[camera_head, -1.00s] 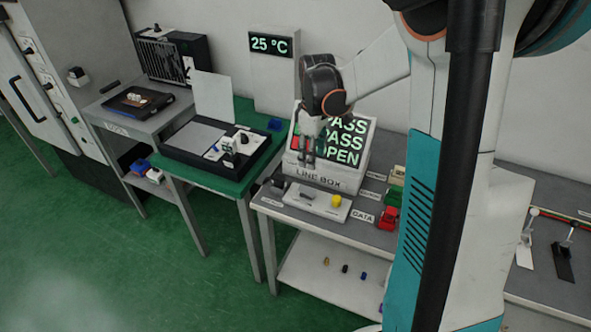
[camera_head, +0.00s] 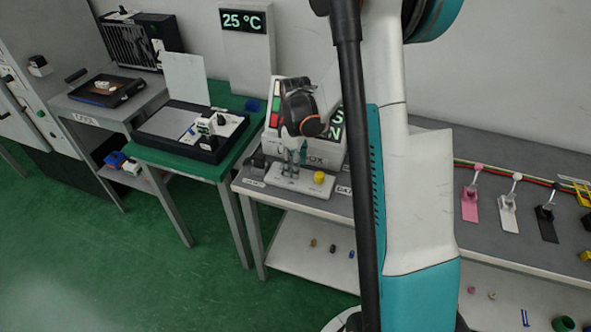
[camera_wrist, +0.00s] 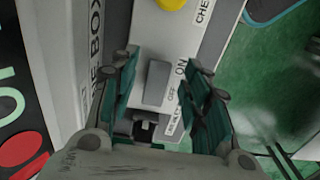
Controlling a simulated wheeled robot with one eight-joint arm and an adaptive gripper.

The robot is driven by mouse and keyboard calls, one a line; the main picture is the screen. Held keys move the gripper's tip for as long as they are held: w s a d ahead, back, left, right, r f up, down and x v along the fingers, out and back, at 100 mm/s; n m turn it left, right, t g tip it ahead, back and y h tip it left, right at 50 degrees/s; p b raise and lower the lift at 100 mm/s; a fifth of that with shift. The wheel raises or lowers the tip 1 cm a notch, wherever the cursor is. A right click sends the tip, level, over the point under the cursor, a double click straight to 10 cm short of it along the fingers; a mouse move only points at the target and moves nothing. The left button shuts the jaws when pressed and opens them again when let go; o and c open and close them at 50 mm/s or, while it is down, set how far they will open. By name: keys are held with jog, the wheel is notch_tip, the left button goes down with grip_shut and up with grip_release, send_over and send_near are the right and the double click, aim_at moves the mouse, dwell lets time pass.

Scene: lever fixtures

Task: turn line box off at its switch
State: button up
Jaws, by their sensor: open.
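The line box (camera_head: 334,158) stands on the grey table in the head view, partly hidden by my arm. A light control plate (camera_head: 287,184) lies in front of it, with a yellow knob (camera_head: 319,177) at its right. In the wrist view the grey switch (camera_wrist: 157,83) lies on this plate, beside small ON and OFF labels. I cannot tell which way it is set. My gripper (camera_wrist: 161,72) is open, with one finger on each side of the switch, and grips nothing. In the head view my gripper (camera_head: 292,168) is low over the plate's left part.
A dark block (camera_head: 258,162) stands left of the plate. A green table with a black tray (camera_head: 181,144) is further left. Pink (camera_head: 470,205), white and black lever fixtures stand on the bench at right. My arm hides the table's middle.

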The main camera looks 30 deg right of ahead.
jog(key=shift+f, duration=0.75)
grip_shut()
jog(key=shift+w+a+r+g+h, duration=0.2)
jog(key=shift+w+a+g+h, duration=0.15)
jog(key=shift+g+h, duration=0.45)
jog(key=shift+w+r+g+h+b, duration=0.1)
jog(key=shift+g+h+b, duration=0.2)
jog(key=shift+g, duration=0.3)
jog(key=shift+w+r+g+h+b, duration=0.1)
jog(key=shift+g+h+b, duration=0.1)
jog(key=shift+g+h, duration=0.3)
